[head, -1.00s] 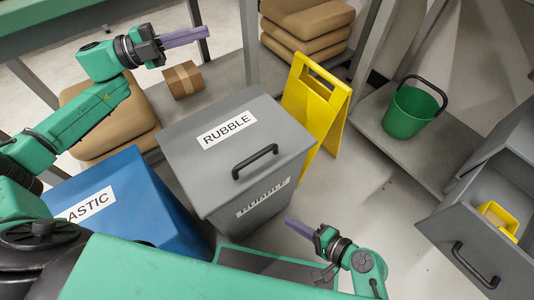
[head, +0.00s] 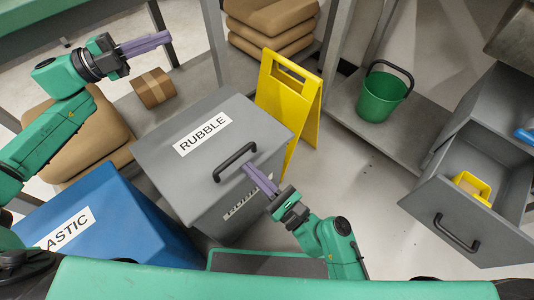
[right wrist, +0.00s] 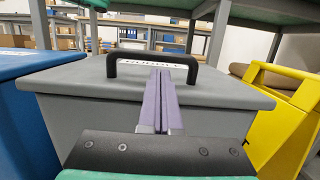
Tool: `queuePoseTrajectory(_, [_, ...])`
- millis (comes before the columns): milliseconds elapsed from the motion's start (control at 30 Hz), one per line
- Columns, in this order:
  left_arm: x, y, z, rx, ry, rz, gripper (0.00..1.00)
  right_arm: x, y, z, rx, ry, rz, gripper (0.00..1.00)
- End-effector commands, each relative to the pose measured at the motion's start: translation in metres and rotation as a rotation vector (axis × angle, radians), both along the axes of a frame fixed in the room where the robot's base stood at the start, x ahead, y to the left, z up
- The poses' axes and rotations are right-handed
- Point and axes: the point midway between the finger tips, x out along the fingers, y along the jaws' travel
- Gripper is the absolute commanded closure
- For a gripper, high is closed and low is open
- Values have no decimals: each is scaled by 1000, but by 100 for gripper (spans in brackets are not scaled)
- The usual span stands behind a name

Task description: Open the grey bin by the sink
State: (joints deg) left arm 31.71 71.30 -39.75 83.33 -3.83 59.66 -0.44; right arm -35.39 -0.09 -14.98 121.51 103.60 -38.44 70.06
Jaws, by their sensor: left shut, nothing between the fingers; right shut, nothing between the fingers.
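The grey bin (head: 185,150) labelled RUBBLE stands in the middle of the head view with its lid closed. A black handle (head: 235,162) arches over the lid's front edge. My right gripper (head: 248,168) is shut and empty, its purple fingers pointing at the handle. In the right wrist view the shut fingers (right wrist: 160,75) reach up to the handle (right wrist: 153,59); I cannot tell whether they touch it. My left gripper (head: 168,38) is shut and empty, raised at the upper left, away from the bin. No sink is clearly in view.
A blue bin (head: 120,215) stands close on the left, a yellow floor sign (head: 290,98) close on the right. A green bucket (head: 380,98) sits on a low shelf. An open grey drawer (head: 420,205) juts out at the right. Floor between sign and drawer is clear.

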Motion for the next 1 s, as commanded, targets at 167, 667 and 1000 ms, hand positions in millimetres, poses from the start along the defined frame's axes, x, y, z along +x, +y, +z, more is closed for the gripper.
queuePoseTrajectory(167, [0,0,0,0,0,0,100,9,11,3,0,0,0,100])
queuePoseTrajectory(667, [0,0,0,0,0,0,100,10,13,20,-2,-2,3,100])
queuePoseTrajectory(1000, [0,0,0,0,0,0,57,11,13,21,0,0,1,100])
